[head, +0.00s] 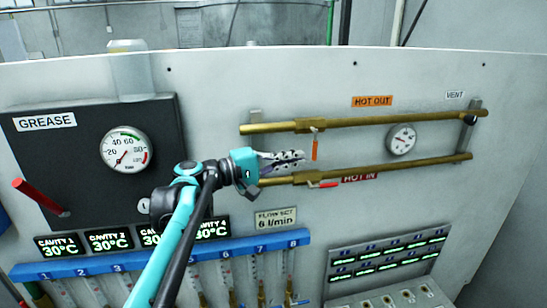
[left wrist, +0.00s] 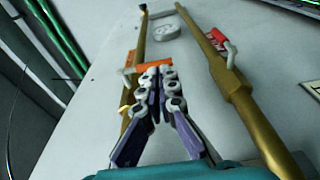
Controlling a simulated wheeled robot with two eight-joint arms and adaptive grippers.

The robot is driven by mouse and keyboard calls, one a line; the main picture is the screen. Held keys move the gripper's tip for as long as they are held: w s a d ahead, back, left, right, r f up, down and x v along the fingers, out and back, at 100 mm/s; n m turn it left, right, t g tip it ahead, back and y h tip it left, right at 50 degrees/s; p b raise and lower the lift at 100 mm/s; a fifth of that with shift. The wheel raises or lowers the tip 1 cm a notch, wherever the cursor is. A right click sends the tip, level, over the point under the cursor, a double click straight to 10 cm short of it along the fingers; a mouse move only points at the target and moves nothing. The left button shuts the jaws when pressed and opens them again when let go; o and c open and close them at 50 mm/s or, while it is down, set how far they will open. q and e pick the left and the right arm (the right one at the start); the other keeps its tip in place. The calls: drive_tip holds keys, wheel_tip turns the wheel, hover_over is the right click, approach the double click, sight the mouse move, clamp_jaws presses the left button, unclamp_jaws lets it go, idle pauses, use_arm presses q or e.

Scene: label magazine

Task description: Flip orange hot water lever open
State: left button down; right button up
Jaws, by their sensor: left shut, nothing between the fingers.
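The orange lever (head: 315,150) hangs straight down from the valve on the upper brass HOT OUT pipe (head: 370,121), at a right angle to the pipe. My left gripper (head: 301,156) is shut and empty, with its fingertips just left of the lever in the head view. In the left wrist view the orange lever (left wrist: 154,65) lies crosswise just beyond the fingertips (left wrist: 156,76), which partly overlap it. I cannot tell whether they touch. My right gripper is not in view.
A red lever (head: 323,185) lies along the lower HOT IN pipe (head: 400,169), close below my gripper. A gauge (head: 402,139) sits between the pipes at right. The grease box (head: 85,150) with a red handle (head: 40,197) is at left. Flow tubes line the bottom.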

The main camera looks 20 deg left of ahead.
sight(315, 150)
use_arm(q)
drive_tip(key=shift+x, duration=1.15)
drive_tip(key=shift+w+d+f+b, duration=0.1)
drive_tip(key=shift+f+b, duration=0.1)
drive_tip(key=shift+b, duration=0.15)
